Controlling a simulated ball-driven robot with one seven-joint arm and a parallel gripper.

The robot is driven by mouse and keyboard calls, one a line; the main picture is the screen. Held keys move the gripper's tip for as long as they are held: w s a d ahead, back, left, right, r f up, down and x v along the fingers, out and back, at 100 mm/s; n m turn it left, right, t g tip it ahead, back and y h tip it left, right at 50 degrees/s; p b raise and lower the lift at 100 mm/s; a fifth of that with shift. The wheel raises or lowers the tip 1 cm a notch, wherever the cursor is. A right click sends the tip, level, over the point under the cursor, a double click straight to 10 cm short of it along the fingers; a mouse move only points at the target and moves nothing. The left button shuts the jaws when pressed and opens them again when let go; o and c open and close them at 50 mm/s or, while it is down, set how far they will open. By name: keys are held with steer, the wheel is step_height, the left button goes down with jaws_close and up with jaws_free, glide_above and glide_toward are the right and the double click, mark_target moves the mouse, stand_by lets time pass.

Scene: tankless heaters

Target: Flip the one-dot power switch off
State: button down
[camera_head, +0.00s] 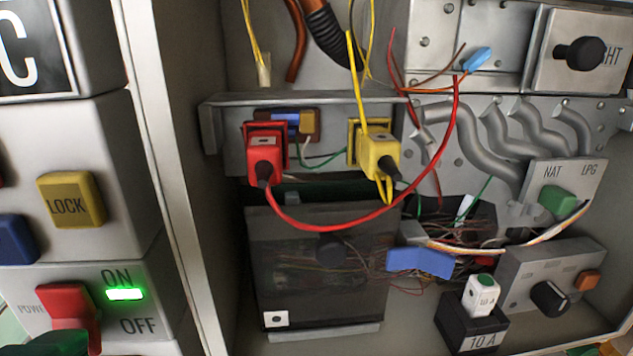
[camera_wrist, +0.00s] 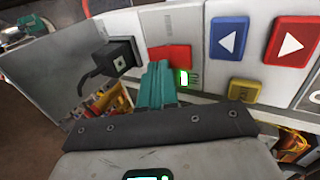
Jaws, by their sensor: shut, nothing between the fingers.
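The red power switch (camera_head: 65,303) is at the lower left in the head view, on a grey panel marked POWER, ON and OFF. The green lamp (camera_head: 125,294) beside ON is lit. My gripper shows as a dark green tip (camera_head: 48,344) just below the switch. In the wrist view my gripper's teal fingers (camera_wrist: 157,72) are shut and empty, close in front of the red switch (camera_wrist: 170,55). They hide part of it, and I cannot tell whether they touch. The green lamp (camera_wrist: 183,77) is right beside them. I see no dot on the switch itself.
A black plug (camera_wrist: 124,54) with a one-dot label and cable is left of the switch. Blue (camera_wrist: 228,36) and red (camera_wrist: 292,42) arrow buttons and a yellow button (camera_wrist: 244,90) are to the right. A dark box (camera_head: 315,235) has a one-dot label (camera_head: 276,318).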

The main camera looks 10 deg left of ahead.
steer(key=shift+w+f, duration=0.2)
steer(key=shift+w, duration=0.1)
steer(key=shift+f, duration=0.1)
steer(key=f+b, duration=0.1)
steer(key=b, duration=0.2)
steer(key=shift+w+t, duration=0.2)
steer(key=shift+t, duration=0.2)
steer(key=shift+a+r, duration=0.1)
steer(key=shift+r, duration=0.25)
steer(key=shift+r+p, duration=0.45)
steer(key=shift+r, duration=0.5)
